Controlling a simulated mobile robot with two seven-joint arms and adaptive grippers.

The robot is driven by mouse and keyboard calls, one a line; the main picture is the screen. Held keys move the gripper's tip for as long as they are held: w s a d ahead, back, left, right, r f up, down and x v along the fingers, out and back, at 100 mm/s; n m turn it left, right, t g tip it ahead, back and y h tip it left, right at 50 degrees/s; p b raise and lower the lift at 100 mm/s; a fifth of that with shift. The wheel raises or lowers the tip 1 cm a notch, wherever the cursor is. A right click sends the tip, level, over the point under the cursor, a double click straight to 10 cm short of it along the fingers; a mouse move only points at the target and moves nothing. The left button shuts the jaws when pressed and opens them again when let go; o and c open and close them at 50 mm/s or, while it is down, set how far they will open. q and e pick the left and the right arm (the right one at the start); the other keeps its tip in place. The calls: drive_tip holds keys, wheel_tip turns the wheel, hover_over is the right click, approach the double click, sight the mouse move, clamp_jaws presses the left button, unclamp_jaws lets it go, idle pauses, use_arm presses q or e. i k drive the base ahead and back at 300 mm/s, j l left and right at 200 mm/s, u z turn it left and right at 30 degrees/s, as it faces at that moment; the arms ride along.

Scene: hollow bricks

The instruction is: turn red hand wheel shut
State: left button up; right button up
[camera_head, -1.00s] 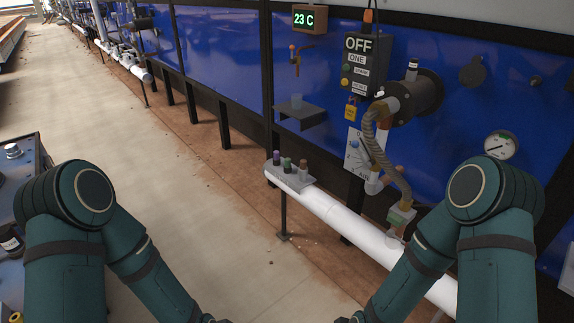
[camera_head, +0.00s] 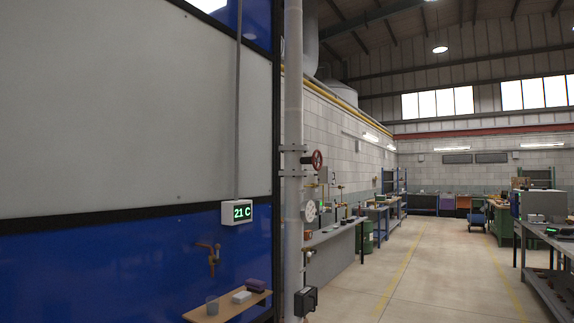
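The red hand wheel (camera_head: 317,160) is on a valve attached to a vertical grey pipe (camera_head: 293,120), right of the blue and grey panel wall. It is seen nearly edge-on and at some distance. Its valve position cannot be read from here. Neither of my grippers shows in the head view, and nothing is touching the wheel.
A small shelf (camera_head: 228,306) with a cup and small blocks juts from the blue panel below a 21 C display (camera_head: 237,213). A round gauge (camera_head: 310,210) sits below the wheel. Workbenches (camera_head: 330,238) line the wall. The aisle floor (camera_head: 440,265) is clear.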

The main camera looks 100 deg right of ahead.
sight(316, 160)
drive_tip(key=z, duration=3.7)
drive_tip(key=i+l, duration=0.15)
drive_tip(key=i, duration=0.4)
drive_tip(key=i+l, duration=0.2)
drive_tip(key=i, duration=0.35)
drive_tip(key=i+l, duration=0.15)
drive_tip(key=i, duration=0.4)
drive_tip(key=i+l, duration=0.2)
drive_tip(key=i, duration=0.35)
drive_tip(key=z, duration=0.05)
